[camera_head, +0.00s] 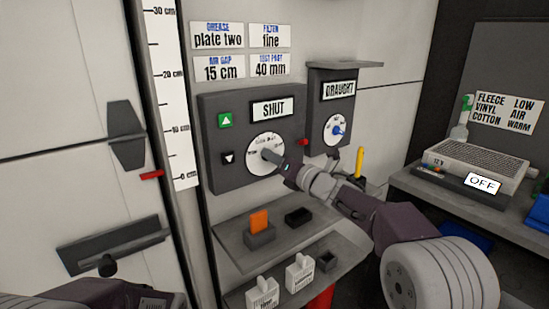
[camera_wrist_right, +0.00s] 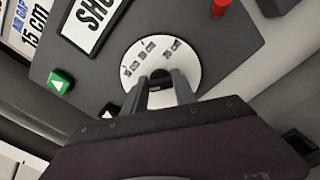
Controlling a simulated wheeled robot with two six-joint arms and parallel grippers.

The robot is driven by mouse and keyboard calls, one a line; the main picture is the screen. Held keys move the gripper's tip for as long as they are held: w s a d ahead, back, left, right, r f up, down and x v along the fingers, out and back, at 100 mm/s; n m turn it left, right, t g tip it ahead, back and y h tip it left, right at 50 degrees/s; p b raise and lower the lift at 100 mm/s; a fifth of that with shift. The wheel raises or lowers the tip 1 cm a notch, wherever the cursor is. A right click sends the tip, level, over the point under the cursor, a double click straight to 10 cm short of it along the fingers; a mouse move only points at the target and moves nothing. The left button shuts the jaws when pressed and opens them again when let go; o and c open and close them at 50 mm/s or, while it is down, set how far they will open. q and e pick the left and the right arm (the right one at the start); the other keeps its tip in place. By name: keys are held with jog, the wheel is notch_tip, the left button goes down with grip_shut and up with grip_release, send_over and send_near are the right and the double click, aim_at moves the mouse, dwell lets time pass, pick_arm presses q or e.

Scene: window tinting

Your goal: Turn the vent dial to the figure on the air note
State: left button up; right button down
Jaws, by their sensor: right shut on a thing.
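The dial (camera_head: 266,141) is a white disc on a dark grey panel (camera_head: 228,177), below a sign reading "SHUT" (camera_head: 272,110). My right gripper (camera_head: 272,157) is at the dial, shut on its knob. In the right wrist view, the two fingers (camera_wrist_right: 161,88) close on the dark knob in front of the white dial face (camera_wrist_right: 190,60). Printed marks run along the dial's rim but are too small to read surely. The note "AIR GAP 15 cm" (camera_head: 223,69) is on the wall above the panel. Only part of my left arm shows; its gripper is outside the head view.
A "DRAUGHT" box (camera_head: 318,120) with a blue-knobbed dial (camera_head: 337,130) stands to the right. A ruler (camera_head: 174,90) has a red pointer (camera_head: 151,175) near 0 cm. Shelves (camera_head: 225,232) with small blocks lie below. A heater (camera_head: 475,160) marked "OFF" is at far right.

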jog(key=m+p, duration=0.1)
jog(key=m, duration=0.5)
jog(key=shift+d, duration=0.1)
jog(key=shift+w+f+m, duration=0.1)
jog(key=shift+m, duration=0.2)
dwell(0.4)
jog(key=c, duration=1)
grip_release()
jog(key=v, duration=0.9)
